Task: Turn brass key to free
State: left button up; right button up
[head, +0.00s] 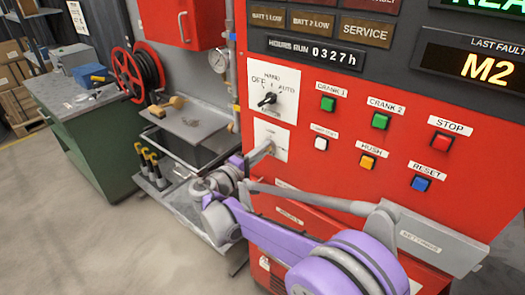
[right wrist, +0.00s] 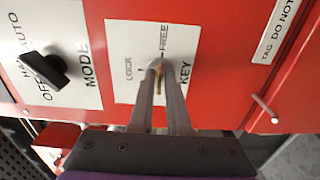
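The brass key (right wrist: 161,77) is on a white plate (right wrist: 122,42) marked KEY, LOCK and FREE on the red pump panel. Only a bit of brass shows between my fingertips, so I cannot tell which mark it points to. My right gripper (right wrist: 159,68) has its two fingers closed in on the key from both sides, their tips at the plate. In the head view my right gripper (head: 262,152) reaches the key plate (head: 277,138) below the mode switch, and the key is hidden there. My left gripper is not in view.
The black mode knob (head: 267,99) sits just above the key plate. Several push buttons, including the red stop button (head: 441,143), are to the right.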

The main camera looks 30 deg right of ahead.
jog(key=shift+o, duration=1.2)
jog(key=shift+a, duration=0.1)
jog(key=b+v, duration=0.1)
jog(key=v, duration=0.9)
jog(key=shift+s+a, duration=0.2)
jog(key=shift+a, duration=0.05)
jog(key=shift+d+f, duration=0.1)
